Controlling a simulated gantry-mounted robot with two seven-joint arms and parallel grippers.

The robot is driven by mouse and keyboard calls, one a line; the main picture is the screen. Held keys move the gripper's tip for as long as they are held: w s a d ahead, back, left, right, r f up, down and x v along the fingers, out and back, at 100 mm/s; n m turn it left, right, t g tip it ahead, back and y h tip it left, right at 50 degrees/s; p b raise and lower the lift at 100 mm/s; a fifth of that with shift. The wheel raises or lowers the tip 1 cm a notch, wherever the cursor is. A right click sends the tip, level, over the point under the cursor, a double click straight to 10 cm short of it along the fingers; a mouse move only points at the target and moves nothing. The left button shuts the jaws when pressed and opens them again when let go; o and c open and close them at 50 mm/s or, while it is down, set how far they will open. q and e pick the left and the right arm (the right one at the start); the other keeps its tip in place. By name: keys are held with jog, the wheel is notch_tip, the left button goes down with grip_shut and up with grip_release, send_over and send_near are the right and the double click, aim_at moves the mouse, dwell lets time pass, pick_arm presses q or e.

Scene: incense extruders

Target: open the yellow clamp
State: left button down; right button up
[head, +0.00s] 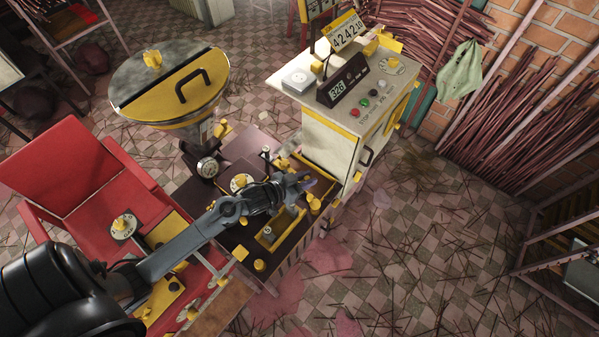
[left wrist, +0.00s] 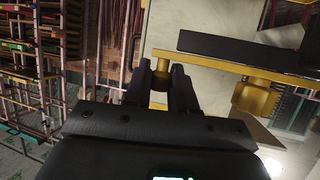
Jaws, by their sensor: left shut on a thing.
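The yellow clamp shows in the left wrist view as a flat yellow bar (left wrist: 215,63) with a short round yellow peg (left wrist: 162,72) at its left end. My left gripper (left wrist: 161,84) is shut on this peg, with one dark finger on each side. In the head view my left gripper (head: 304,183) is over the dark machine with yellow parts, close to the white cabinet. There the arm and fingers hide the part being held, so the clamp's position is hard to tell. My right gripper is not in view.
The white control cabinet (head: 328,143) with a display and buttons stands just behind the gripper. A round hopper with a yellow half lid (head: 175,90) stands at the left, near a red chair (head: 70,175).

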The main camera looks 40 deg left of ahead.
pick_arm(q)
jog(key=shift+d, duration=0.5)
jog(key=shift+a, duration=0.1)
jog(key=c, duration=1)
grip_release()
jog(key=shift+w, duration=0.1)
jog(key=v, duration=1.1)
jog(key=shift+p, duration=0.35)
